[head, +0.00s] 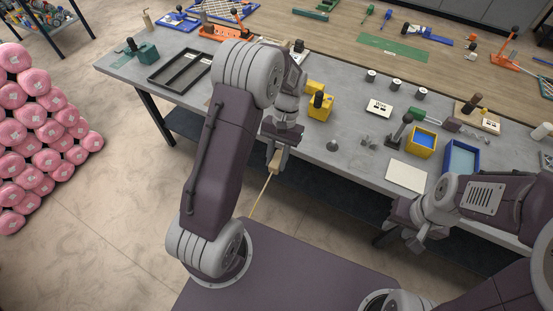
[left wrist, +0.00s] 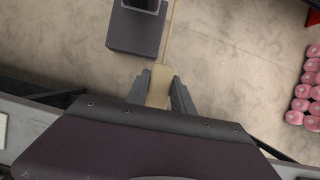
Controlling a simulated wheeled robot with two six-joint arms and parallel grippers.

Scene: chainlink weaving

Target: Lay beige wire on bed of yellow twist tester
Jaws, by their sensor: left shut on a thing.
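My left gripper (head: 275,160) is shut on the beige wire (head: 263,193). The wire hangs down and slightly left from the fingers, in front of the table's near edge, over the floor and my base. In the left wrist view the wire (left wrist: 171,32) runs away from between the two fingers (left wrist: 159,88), its wider end gripped. A yellow block-like device with a dark knob, which looks like the yellow twist tester (head: 319,107), stands on the grey table, right of and beyond the left gripper. Its bed is not clear. My right gripper (head: 402,236) is near the table's front edge at right; its fingers are unclear.
On the grey table (head: 345,148) are a black tray frame (head: 178,70), several spools, a white sheet (head: 406,175), a yellow-and-blue bin (head: 421,141) and a blue tray (head: 461,158). Small grey parts lie near the middle. Pink rolls (head: 35,130) are stacked on the floor at left.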

